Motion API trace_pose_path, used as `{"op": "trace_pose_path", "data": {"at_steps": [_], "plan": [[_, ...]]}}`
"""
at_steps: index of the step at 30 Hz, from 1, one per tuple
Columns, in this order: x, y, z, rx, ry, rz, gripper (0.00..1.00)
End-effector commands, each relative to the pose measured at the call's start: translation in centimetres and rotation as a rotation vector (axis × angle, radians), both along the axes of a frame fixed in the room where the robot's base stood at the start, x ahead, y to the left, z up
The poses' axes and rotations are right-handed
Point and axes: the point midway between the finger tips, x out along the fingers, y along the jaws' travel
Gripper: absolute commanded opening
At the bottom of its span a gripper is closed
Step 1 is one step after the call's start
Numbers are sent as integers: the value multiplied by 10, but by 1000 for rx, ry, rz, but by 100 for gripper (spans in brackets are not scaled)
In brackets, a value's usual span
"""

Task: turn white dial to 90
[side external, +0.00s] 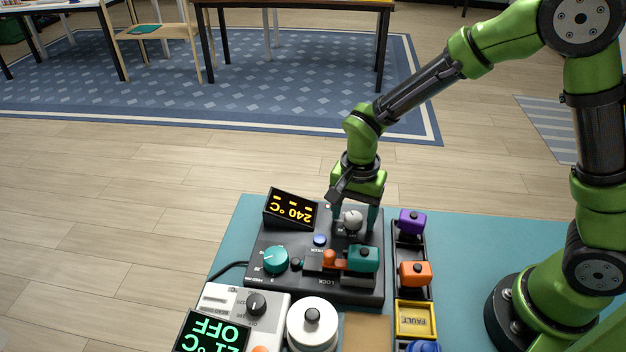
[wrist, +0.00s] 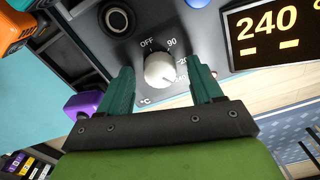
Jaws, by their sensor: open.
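The white dial (side external: 353,220) is a small round knob on the dark panel (side external: 262,243). In the wrist view the white dial (wrist: 158,68) has marks around it; OFF and 90 read clearly, and others on its right side are partly hidden. I cannot tell for sure where its pointer stands. The panel's display (side external: 291,209) reads 240 °C, and the display also shows in the wrist view (wrist: 270,32). My gripper (side external: 355,214) is open and points down, with one finger on each side of the dial. In the wrist view my gripper (wrist: 162,66) shows gaps between fingers and dial.
On the panel are a teal dial (side external: 276,259), a blue button (side external: 320,240) and a teal block (side external: 363,258) by the orange LOCK part. A rack to the right holds purple (side external: 411,222) and orange (side external: 415,273) handled pieces. The teal mat (side external: 480,250) is bare farther right.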

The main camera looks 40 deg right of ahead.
Motion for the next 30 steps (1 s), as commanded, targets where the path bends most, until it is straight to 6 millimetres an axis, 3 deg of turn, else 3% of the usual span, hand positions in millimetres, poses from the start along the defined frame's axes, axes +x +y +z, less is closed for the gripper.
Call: {"op": "trace_pose_path", "data": {"at_steps": [3,14,23,30], "plan": [[0,0,0,0,0,0,64],[0,0,0,0,1,0,9],[0,0,1,0,0,39,9],[0,0,1,0,0,176,9]]}}
